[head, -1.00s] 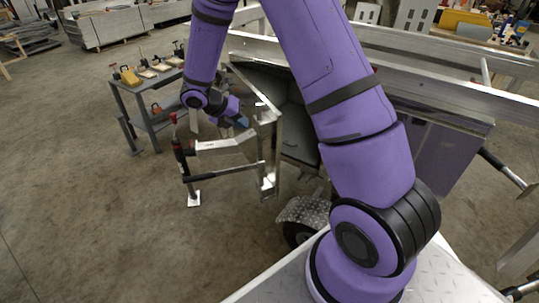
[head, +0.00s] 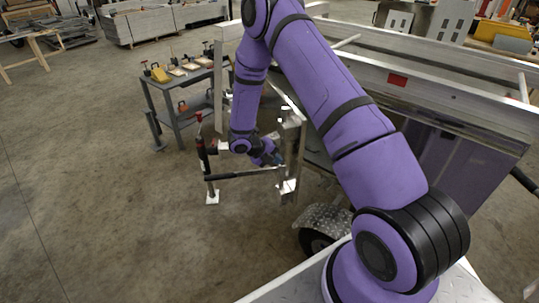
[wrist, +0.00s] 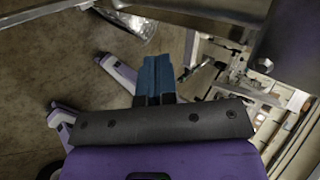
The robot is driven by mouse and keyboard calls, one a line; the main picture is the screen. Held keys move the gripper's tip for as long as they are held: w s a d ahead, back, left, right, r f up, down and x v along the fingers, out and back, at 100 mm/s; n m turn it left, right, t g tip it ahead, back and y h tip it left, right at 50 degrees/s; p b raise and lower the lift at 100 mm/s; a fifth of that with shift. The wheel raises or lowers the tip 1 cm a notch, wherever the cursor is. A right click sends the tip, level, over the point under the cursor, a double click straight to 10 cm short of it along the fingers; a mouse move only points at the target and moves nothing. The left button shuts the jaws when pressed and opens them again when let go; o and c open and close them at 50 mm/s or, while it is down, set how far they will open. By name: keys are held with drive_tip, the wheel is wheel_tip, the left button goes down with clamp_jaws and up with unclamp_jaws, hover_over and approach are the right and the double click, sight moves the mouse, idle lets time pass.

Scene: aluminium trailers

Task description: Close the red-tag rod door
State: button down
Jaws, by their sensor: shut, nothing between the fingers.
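A red tag (head: 397,80) is on the trailer's upper aluminium rail, right of my arm in the head view. A metal door-like frame (head: 290,150) stands out at the trailer's end, its upright edge facing me; I cannot tell from these frames whether it is the rod door. My gripper (head: 277,160) is just left of this upright, close to it; contact cannot be made out. In the wrist view the blue fingers (wrist: 155,78) are together with nothing between them. My arm hides part of the trailer and the frame's far side.
A grey tool table (head: 178,90) is behind. The floor at left is clear.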

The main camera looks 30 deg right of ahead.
sight(297, 161)
drive_tip(key=d, duration=0.1)
drive_tip(key=d+f, duration=0.1)
drive_tip(key=d, duration=0.1)
drive_tip(key=s+d+f, duration=0.1)
drive_tip(key=d, duration=0.1)
drive_tip(key=shift+d+f, duration=0.1)
drive_tip(key=shift+d, duration=0.55)
